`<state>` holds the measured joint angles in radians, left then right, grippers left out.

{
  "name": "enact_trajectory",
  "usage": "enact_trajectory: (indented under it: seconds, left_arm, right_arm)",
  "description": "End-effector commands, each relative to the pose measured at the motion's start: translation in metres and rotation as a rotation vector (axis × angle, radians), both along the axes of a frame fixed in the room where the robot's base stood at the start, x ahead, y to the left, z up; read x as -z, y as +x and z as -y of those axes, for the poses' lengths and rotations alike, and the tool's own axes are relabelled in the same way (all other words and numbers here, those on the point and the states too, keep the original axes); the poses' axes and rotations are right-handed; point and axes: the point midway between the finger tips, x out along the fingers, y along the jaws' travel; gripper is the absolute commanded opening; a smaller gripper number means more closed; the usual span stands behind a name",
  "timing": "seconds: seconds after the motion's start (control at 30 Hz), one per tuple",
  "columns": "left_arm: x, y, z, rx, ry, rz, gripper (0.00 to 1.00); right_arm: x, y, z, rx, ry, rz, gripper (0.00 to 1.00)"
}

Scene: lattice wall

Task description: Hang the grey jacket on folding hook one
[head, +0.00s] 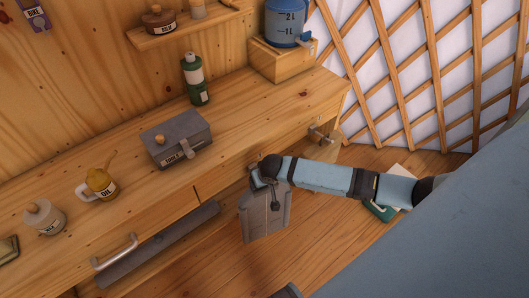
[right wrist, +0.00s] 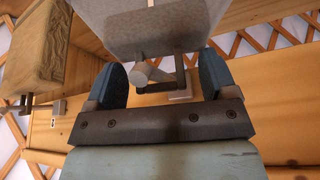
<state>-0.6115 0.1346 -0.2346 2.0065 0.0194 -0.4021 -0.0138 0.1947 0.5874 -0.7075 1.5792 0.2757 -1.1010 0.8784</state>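The grey jacket (head: 265,214) hangs upright in front of the bench's front face. My right gripper (head: 263,179) is at its top edge, its arm coming in from the right. In the right wrist view the gripper (right wrist: 160,85) is open: its two blue fingers stand apart, with a pale peg and a dark bracket (right wrist: 182,88) between them. The jacket's grey top (right wrist: 150,35) is just beyond. A small fitting shows behind the gripper in the head view; I cannot tell whether the jacket bears on it. Another metal hook (head: 320,133) sticks out from the bench at right. My left gripper is not seen.
A drawer handle (head: 115,252) juts from the front at left. The floor (head: 310,240) in front is mostly clear.

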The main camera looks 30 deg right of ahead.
Motion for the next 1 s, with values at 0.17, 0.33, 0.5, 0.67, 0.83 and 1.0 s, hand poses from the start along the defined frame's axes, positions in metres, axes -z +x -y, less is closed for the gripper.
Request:
enact_trajectory:
  seconds: [0.17, 0.33, 0.5, 0.67, 0.83, 1.0]
  left_arm:
    - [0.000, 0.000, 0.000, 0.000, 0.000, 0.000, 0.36]
    - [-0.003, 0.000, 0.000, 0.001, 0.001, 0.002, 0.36]
    - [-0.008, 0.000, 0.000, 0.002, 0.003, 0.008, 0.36]
    - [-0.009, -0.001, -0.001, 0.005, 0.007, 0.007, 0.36]
    - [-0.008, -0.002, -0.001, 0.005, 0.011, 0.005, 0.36]
    - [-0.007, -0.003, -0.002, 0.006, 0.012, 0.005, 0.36]
  right_arm:
    - [-0.001, -0.002, 0.000, 0.000, -0.001, -0.002, 0.78]
    - [-0.019, -0.009, -0.001, -0.001, 0.000, -0.001, 0.78]
    - [-0.054, -0.023, -0.004, -0.001, 0.001, 0.000, 0.78]
    - [-0.088, -0.036, -0.007, -0.002, 0.001, 0.001, 0.78]
    - [-0.114, -0.047, -0.009, -0.001, 0.000, 0.001, 0.78]
    - [-0.126, -0.052, -0.010, 0.000, 0.000, -0.001, 0.78]
